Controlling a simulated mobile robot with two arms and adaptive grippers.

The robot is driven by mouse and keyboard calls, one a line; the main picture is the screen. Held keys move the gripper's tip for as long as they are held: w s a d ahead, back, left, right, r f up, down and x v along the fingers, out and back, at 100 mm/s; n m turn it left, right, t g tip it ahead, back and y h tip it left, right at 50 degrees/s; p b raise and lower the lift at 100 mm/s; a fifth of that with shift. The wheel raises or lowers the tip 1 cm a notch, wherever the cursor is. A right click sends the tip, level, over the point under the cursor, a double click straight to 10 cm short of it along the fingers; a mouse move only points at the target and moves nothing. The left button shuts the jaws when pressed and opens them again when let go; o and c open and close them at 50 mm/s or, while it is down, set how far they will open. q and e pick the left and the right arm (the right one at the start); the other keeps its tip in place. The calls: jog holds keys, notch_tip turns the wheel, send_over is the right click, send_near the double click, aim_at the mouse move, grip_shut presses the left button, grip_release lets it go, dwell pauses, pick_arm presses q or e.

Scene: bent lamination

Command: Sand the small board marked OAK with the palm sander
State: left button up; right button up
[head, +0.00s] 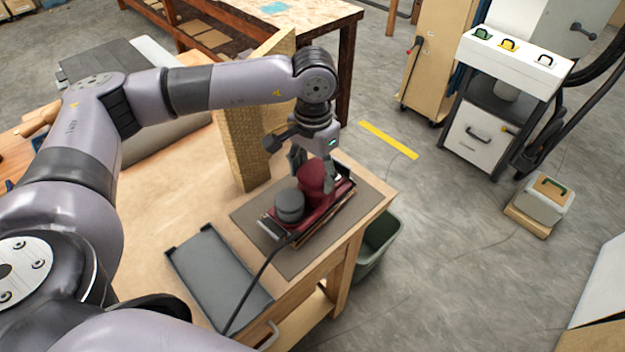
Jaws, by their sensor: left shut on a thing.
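The palm sander (312,178) is red with a dark grey round part and a black cord. It stands at the right corner of the workbench, over a grey-brown mat (248,214). A thin strip of light wood (316,234) shows under its front edge; most of that piece is hidden, and no OAK mark can be read. My left gripper (312,170) comes down from above and is shut on the sander's red body. My right gripper is not in view.
A dark grey tray (217,276) lies on the workbench (150,240) left of the mat. A tall wooden piece (245,150) stands close behind the gripper. A green bin (378,243) is on the floor beside the bench. The bench top between is clear.

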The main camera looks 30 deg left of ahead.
pick_arm(q)
jog(key=shift+w+d+b, duration=0.2)
jog(key=shift+w+b, duration=0.25)
jog(key=shift+s+a+f, duration=0.1)
jog(key=shift+s+a, duration=0.05)
jog(key=shift+s, duration=0.25)
dwell(0.6)
jog(key=shift+s+a, duration=0.15)
jog(key=shift+s, duration=0.3)
jog(key=shift+s, duration=0.25)
jog(key=shift+w+b, duration=0.3)
jog(key=shift+b, duration=0.1)
jog(key=shift+w, duration=0.5)
jog(key=shift+w+d+b, duration=0.25)
jog(key=shift+w+b, duration=0.05)
jog(key=shift+w, duration=0.1)
jog(key=shift+s, duration=0.15)
dwell(0.3)
jog(key=shift+s+a, duration=0.15)
jog(key=shift+s, duration=0.3)
